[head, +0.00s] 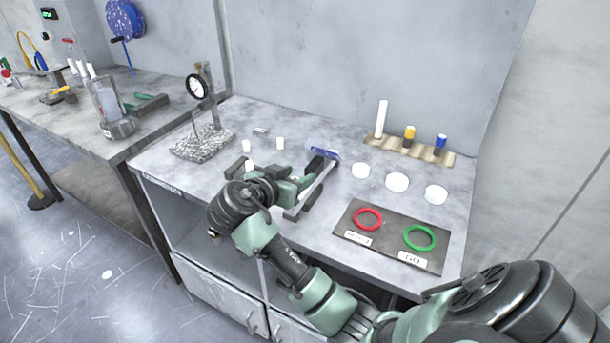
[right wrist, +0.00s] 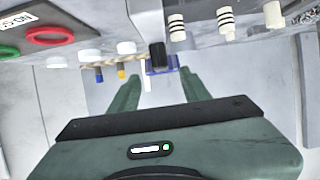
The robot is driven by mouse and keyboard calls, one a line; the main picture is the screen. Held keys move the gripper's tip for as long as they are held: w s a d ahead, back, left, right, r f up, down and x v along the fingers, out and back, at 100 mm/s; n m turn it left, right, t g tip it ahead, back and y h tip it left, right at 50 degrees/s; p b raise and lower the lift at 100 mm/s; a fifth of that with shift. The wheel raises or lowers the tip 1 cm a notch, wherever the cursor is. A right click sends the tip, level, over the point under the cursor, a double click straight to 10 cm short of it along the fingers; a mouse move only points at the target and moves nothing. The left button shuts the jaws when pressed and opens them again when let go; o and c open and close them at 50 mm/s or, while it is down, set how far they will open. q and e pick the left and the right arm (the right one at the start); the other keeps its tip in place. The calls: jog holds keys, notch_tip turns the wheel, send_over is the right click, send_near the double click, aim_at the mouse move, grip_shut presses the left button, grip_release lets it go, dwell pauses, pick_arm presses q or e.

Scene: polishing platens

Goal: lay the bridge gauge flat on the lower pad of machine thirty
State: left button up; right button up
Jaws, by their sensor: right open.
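A blue piece with a black block (head: 325,153), possibly the bridge gauge, is on the bench just beyond my right gripper. In the right wrist view the same blue and black piece (right wrist: 161,62) shows ahead of the fingertips, roughly centred between them. My right gripper (right wrist: 160,78) is open, a finger on each side of the view; I cannot tell whether either touches the piece. In the head view the right gripper (head: 311,178) is low over the bench, partly hiding what lies there. I cannot make out machine thirty or its lower pad. My left gripper is not in view.
A dark mat (head: 391,238) with red and green rings lies at the front right. White discs (head: 397,182) and a rack (head: 410,149) stand behind it. A dial gauge (head: 197,88) stands on a speckled block at left. A second bench (head: 60,118) is farther left.

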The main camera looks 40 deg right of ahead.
aim_at(316, 171)
jog(key=shift+o, duration=0.8)
jog(key=shift+s+a, duration=0.1)
jog(key=shift+a, duration=0.25)
jog(key=d+f+b, duration=0.1)
jog(key=f+b, duration=0.1)
jog(key=w+d+f+b, duration=0.1)
jog(key=d+b, duration=0.1)
jog(key=b, duration=0.1)
jog(key=shift+w+d+f, duration=0.2)
jog(key=shift+d+f, duration=0.05)
jog(key=shift+f, duration=0.1)
jog(key=x, duration=0.2)
jog(key=p+x, duration=0.1)
jog(key=x, duration=0.1)
jog(key=p+x, duration=0.1)
jog(key=x, duration=0.2)
jog(key=shift+w+d+r, duration=0.1)
jog(key=shift+d+r, duration=0.15)
jog(key=shift+r, duration=0.1)
jog(key=shift+w+d+f, duration=0.1)
jog(key=shift+d+f, duration=0.05)
jog(key=shift+d, duration=0.05)
grip_shut()
